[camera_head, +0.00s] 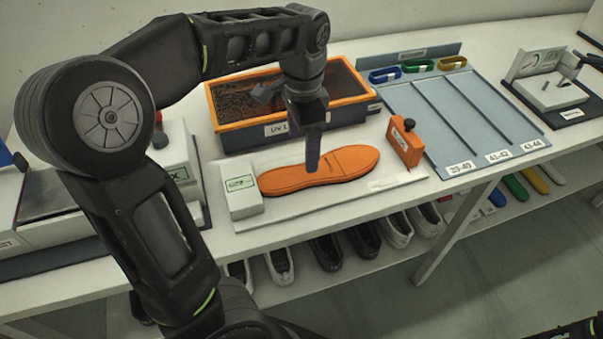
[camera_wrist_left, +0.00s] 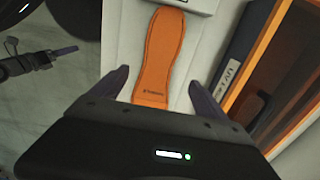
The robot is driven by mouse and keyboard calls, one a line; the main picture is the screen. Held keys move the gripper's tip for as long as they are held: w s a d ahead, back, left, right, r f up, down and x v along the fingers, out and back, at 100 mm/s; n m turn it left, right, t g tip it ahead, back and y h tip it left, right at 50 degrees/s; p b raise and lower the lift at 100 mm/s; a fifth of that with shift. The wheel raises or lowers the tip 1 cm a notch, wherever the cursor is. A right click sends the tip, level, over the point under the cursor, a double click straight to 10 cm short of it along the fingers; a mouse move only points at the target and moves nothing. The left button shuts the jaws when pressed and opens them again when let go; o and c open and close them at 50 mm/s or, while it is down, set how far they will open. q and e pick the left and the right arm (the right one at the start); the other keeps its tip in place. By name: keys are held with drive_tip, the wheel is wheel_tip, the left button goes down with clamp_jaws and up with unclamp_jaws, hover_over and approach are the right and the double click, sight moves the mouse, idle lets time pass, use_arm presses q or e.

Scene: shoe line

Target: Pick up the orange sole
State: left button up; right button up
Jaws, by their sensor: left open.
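The orange sole (camera_head: 347,161) lies flat on a pale mat (camera_head: 390,178) on the table. It also shows in the left wrist view (camera_wrist_left: 161,58), lengthwise between my fingers. My left gripper (camera_head: 312,160) points down over the middle of the sole. In the left wrist view the left gripper (camera_wrist_left: 158,85) is open, with one finger on each side of the sole and nothing held. I cannot tell how far the fingertips are above the mat.
A white box (camera_head: 242,197) stands at the sole's left end, and an orange block (camera_head: 405,143) at its right. An orange-rimmed bin (camera_head: 352,104) sits behind. A grey-blue sorting tray (camera_head: 447,118) is at the right. Shoes (camera_head: 326,250) stand on the shelf below.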

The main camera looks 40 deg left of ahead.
sight(302, 173)
use_arm(q)
drive_tip(key=shift+s+d+r, duration=0.15)
drive_tip(key=shift+f, duration=1.35)
drive_tip(key=shift+s+f, duration=0.15)
drive_tip(key=shift+f, duration=2.45)
drive_tip(key=c, duration=1.7)
